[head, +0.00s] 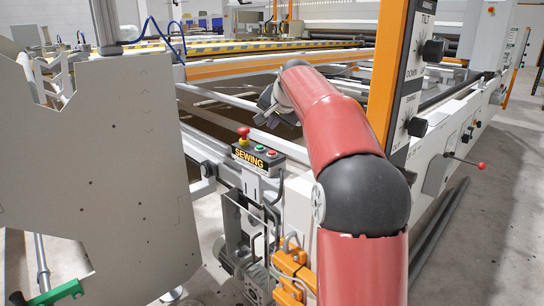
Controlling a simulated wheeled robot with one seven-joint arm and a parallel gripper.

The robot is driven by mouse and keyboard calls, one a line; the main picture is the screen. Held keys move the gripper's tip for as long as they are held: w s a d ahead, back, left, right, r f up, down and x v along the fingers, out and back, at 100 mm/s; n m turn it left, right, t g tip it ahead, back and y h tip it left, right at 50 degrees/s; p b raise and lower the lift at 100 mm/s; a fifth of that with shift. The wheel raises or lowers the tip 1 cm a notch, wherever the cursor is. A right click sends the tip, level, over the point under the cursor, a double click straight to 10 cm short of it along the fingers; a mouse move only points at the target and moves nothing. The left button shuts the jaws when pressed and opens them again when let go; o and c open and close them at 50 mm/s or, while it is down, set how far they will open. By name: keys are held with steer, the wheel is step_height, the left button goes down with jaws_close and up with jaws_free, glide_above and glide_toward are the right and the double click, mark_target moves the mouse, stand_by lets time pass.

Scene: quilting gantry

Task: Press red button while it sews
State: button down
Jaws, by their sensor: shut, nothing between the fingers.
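A dark control box (266,166) with a yellow "SEWING" label sits on the machine frame in the middle of the head view. At its left end stands a red mushroom button (243,132) on a yellow base. A green button (259,147) and a small flat red button (271,153) sit to the right of it. My red arm reaches up from the bottom and bends left. My gripper (262,117) is shut and empty, above and behind the box in the picture, apart from the buttons. Its fingers are small and partly hidden by the wrist.
A large pale metal panel (110,170) fills the left side. An orange and white upright panel with black knobs (417,127) stands close to the right of my arm. Orange blocks (290,263) sit below the box.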

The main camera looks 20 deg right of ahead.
steer(key=shift+f+b, duration=1.8)
steer(key=shift+f, duration=1.35)
steer(key=shift+f+b, duration=0.45)
steer(key=shift+b, duration=0.1)
stand_by(0.5)
steer(key=shift+r+p, duration=0.9)
steer(key=shift+p, duration=0.05)
step_height(320, 180, up, 5)
steer(key=p, duration=0.4)
steer(key=shift+p, duration=0.4)
